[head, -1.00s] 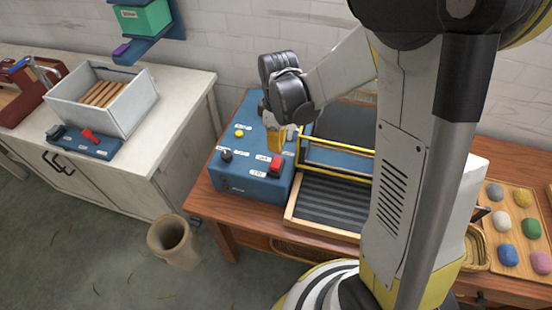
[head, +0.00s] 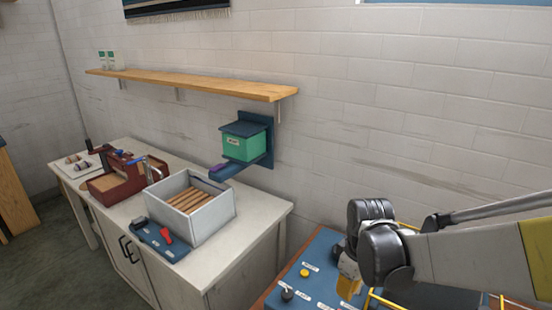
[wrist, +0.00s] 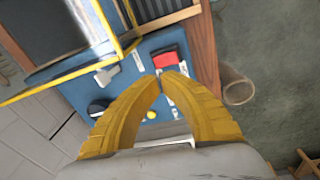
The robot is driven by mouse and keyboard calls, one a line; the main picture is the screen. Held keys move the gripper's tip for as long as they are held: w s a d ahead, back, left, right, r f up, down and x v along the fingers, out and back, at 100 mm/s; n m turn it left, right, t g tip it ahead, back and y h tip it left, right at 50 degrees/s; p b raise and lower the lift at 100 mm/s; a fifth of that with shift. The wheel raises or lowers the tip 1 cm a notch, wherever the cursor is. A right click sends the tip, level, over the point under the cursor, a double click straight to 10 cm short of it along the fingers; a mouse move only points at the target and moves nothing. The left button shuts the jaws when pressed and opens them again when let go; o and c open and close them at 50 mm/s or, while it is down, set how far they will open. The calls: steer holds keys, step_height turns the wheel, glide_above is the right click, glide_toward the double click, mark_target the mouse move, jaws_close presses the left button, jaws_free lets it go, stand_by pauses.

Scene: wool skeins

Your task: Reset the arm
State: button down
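My arm reaches in from the right in the head view, with my gripper (head: 350,287) low over the blue control box (head: 322,283). In the wrist view the two yellow fingers of my gripper (wrist: 162,77) curve together and their tips meet, with nothing seen between them. The tips point toward a red switch (wrist: 166,60) on the box; I cannot tell whether they touch it. A yellow button (head: 305,272) and a black knob (head: 287,295) are also on the box. The lower part of the box is cut off in the head view.
A yellow-framed machine (wrist: 128,45) stands beside the switch. To the left, a white cabinet (head: 245,232) holds a grey bin of brown rolls (head: 222,215) and a red device (head: 115,182). A green box (head: 243,149) and wooden shelf (head: 190,84) are on the wall.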

steer(key=s+r+m+t+b, duration=0.2)
steer(key=s+m+t+b, duration=0.1)
steer(key=s, duration=0.3)
steer(key=s+r+m+t+b, duration=0.3)
steer(key=s+m, duration=0.2)
steer(key=m, duration=0.1)
steer(key=shift+s, duration=0.4)
